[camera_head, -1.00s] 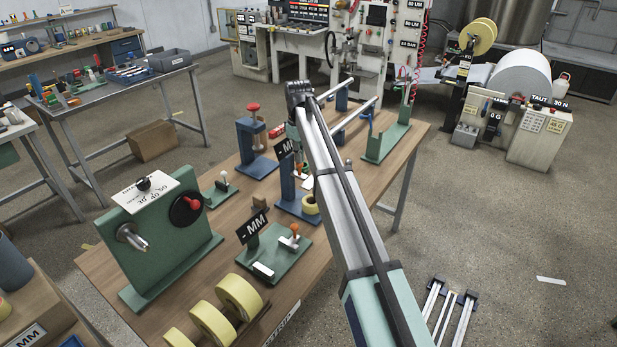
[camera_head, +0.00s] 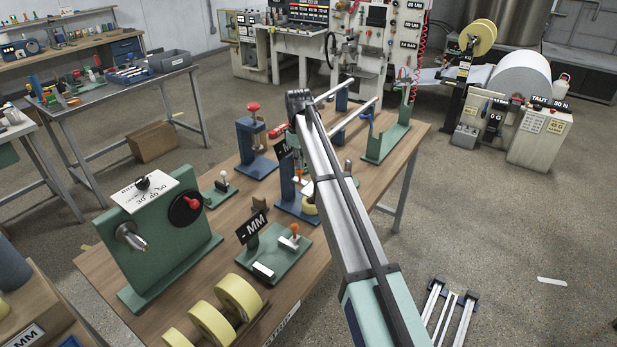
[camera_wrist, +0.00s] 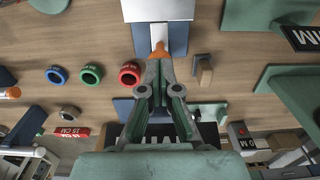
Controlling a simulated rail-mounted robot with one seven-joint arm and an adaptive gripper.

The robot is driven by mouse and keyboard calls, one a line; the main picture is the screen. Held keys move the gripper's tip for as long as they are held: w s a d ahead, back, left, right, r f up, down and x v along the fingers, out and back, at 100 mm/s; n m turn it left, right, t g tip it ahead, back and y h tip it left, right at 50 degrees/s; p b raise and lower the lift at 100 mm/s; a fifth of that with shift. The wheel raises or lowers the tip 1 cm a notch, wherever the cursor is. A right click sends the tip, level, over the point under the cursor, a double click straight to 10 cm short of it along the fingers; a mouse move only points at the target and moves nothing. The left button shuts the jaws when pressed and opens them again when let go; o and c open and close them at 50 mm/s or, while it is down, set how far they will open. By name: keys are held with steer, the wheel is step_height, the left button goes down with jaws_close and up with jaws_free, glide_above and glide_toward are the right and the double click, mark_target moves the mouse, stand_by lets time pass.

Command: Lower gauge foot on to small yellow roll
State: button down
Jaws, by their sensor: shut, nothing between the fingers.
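The gauge has a blue stand (camera_head: 287,180) with a black "- MM" display and stands mid-table in the head view. The small yellow roll (camera_head: 309,209) sits at its base, partly hidden by my arm. My gripper (camera_wrist: 158,54) shows in the wrist view with its green fingers shut and empty. Its tips are at an orange knob (camera_wrist: 160,47) on a pale stem in front of a blue plate (camera_wrist: 178,40); I cannot tell whether they touch. The gauge foot and its gap to the roll are hidden in the head view.
A second "- MM" gauge on a green base (camera_head: 290,262) stands nearer, beside larger yellow rolls (camera_head: 238,297). A blue stand with a red knob (camera_head: 253,107) is behind. Blue, green and red rings (camera_wrist: 130,74) and a small wooden block (camera_wrist: 204,72) lie near my gripper.

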mark_target(300, 172)
steer(key=shift+f+b, duration=0.55)
steer(key=shift+f, duration=1.6)
steer(key=shift+r+p, duration=1.2)
steer(key=shift+r, duration=0.95)
step_height(300, 172, up, 12)
steer(key=shift+f, duration=0.1)
